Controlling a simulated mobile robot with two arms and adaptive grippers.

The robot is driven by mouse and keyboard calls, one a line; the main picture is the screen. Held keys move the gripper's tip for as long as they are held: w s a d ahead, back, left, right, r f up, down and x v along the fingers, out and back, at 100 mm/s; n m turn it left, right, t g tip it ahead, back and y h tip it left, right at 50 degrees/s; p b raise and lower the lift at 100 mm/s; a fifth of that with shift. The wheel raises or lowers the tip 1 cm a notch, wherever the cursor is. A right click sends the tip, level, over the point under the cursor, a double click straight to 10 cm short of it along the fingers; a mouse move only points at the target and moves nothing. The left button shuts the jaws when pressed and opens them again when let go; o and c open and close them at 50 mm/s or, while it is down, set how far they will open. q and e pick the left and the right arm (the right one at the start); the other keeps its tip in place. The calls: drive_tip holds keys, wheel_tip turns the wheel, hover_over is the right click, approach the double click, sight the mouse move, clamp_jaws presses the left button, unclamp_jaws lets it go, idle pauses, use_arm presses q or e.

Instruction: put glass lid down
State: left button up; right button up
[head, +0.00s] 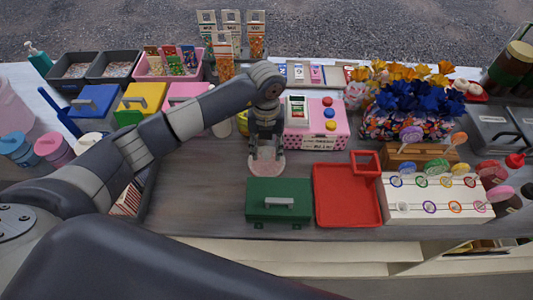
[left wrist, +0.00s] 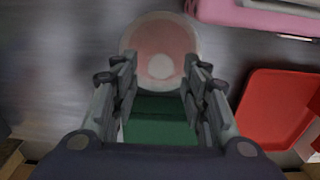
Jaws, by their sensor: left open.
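The glass lid (head: 267,164) is a round, pinkish, see-through disc. It appears to lie on the grey counter just behind the green box. In the left wrist view the glass lid (left wrist: 160,35) shows a pale round knob in its middle. My left gripper (head: 266,147) points down over the lid, and its fingers hide part of it. In the left wrist view my left gripper (left wrist: 158,72) has its fingers apart, on either side of the knob. I cannot tell whether they touch the lid. My right gripper is not in view.
A green box (head: 262,213) with a grey handle and a red tray (head: 346,208) stand in front. A pink cash box (head: 322,137) is behind to the right. A white lollipop stand (head: 433,212) is at right. Bare counter (head: 200,195) lies left of the green box.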

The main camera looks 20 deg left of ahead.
sight(266, 154)
use_arm(q)
wheel_tip(266, 154, up, 9)
drive_tip(key=b, duration=0.2)
drive_tip(key=shift+r, duration=0.15)
idle(0.4)
